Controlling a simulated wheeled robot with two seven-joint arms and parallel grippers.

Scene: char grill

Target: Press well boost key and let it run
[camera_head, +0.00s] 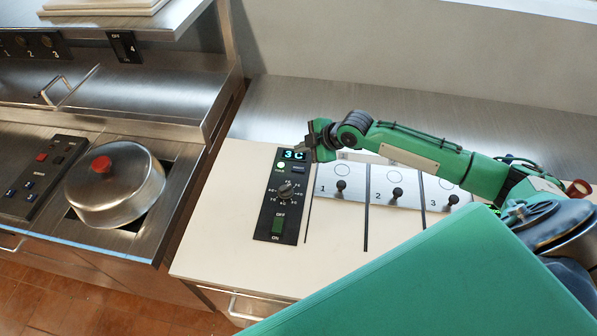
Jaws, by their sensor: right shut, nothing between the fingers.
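A black control panel (271,219) is set in the pale counter in the middle of the head view. My right gripper (312,147) is shut and empty over the panel's top right corner, beside the display. It hides the panel surface there. I cannot tell whether its tips touch the panel. No key is legibly labelled boost. My left gripper is not in view.
Wells numbered 1, 2 and 3 with black knobs (341,186) lie right of the panel. A lidded steel pot (116,186) with a red knob stands at left, beside another black panel (38,178) with a red button. The counter's front left is bare.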

